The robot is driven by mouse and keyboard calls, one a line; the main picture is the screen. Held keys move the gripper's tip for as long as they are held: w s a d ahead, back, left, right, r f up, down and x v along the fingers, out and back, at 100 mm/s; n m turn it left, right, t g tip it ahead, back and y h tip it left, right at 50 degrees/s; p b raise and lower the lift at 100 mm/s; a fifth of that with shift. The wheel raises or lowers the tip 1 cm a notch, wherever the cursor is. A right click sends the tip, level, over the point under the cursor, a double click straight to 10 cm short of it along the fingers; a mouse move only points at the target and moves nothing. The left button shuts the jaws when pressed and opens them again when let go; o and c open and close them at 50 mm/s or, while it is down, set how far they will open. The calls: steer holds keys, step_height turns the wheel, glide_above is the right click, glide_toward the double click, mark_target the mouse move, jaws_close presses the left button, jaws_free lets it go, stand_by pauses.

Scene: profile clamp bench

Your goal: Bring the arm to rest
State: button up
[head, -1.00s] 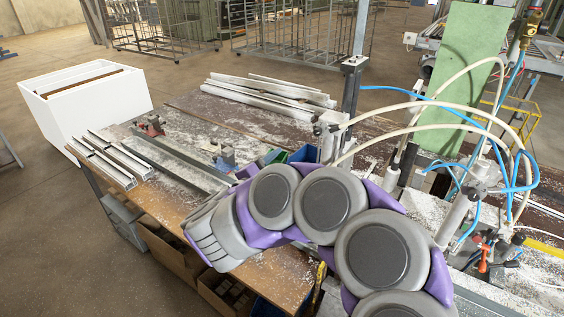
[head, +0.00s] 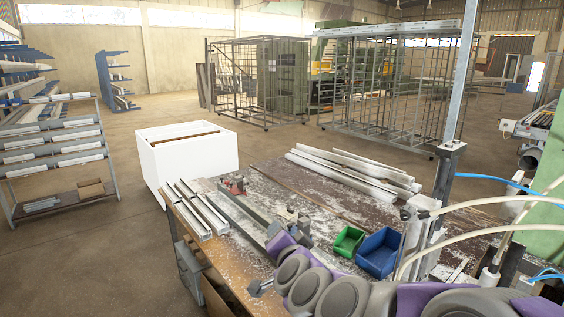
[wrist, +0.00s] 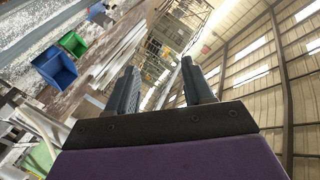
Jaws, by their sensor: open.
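My arm, in purple and grey, runs along the bottom of the head view above the front of the workbench (head: 330,222). Its end points left, and my gripper (head: 260,287) shows small and dark at the bench's front edge. In the wrist view, the two dark fingers of my gripper (wrist: 160,80) stand apart with nothing between them. The gripper faces out past the bench toward the hall and its roof.
White profiles (head: 355,177) lie at the back of the bench. A green bin (head: 348,241) and a blue bin (head: 379,252) stand near my arm. A white box (head: 186,160) stands behind the bench's left end. A post (head: 447,180) and hoses rise at right.

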steer(key=s+f+n+g+y+b, duration=0.1)
steer(key=s+f+n+g, duration=0.4)
steer(key=s, duration=0.4)
steer(key=s+f+n+g+y+b, duration=0.15)
steer(key=s+f+g, duration=0.25)
steer(key=s+f, duration=0.4)
steer(key=s+d+f+g+h, duration=0.1)
steer(key=s+d+f+g, duration=0.1)
steer(key=s+d, duration=0.2)
steer(key=s+d+f+g+h, duration=0.1)
steer(key=s+d, duration=0.4)
steer(key=s, duration=0.6)
steer(key=s+d+f+n+g+h, duration=0.1)
steer(key=s+d+f+g+h, duration=0.1)
steer(key=s, duration=0.5)
steer(key=d+g+h, duration=0.1)
steer(key=d+g, duration=0.1)
steer(key=shift+s+d+f+g+b, duration=0.15)
steer(key=shift+d+f+g+b, duration=0.15)
steer(key=shift+g+b, duration=0.1)
steer(key=shift+c, duration=0.9)
steer(key=shift+d, duration=0.15)
